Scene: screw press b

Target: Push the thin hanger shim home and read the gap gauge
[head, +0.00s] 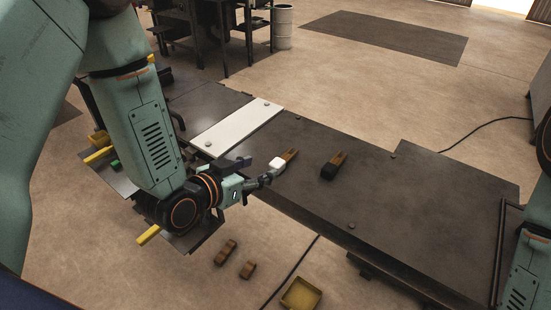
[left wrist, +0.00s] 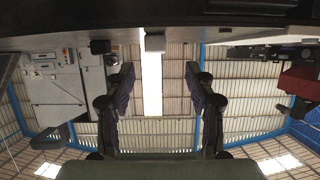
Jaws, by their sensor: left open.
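My left gripper (head: 256,172) is open and empty at the near edge of the dark bench. Its fingertips are close to a small white block with a brown strip (head: 277,163) lying on the bench top; I cannot tell whether they touch. In the left wrist view the open gripper (left wrist: 160,85) shows two spread fingers, with a pale grey block (left wrist: 154,42) beyond the gap between them. A black block with a brown strip (head: 333,165) lies further right. I cannot tell which piece is the thin hanger shim, and I cannot make out a gap gauge. My right gripper is out of view.
The dark bench top (head: 430,200) is mostly clear on the right. A white plate (head: 237,126) lies across it. Brown pieces (head: 226,252) and a yellow tray (head: 301,294) are below the near edge. A black rail (head: 502,245) is at the right end.

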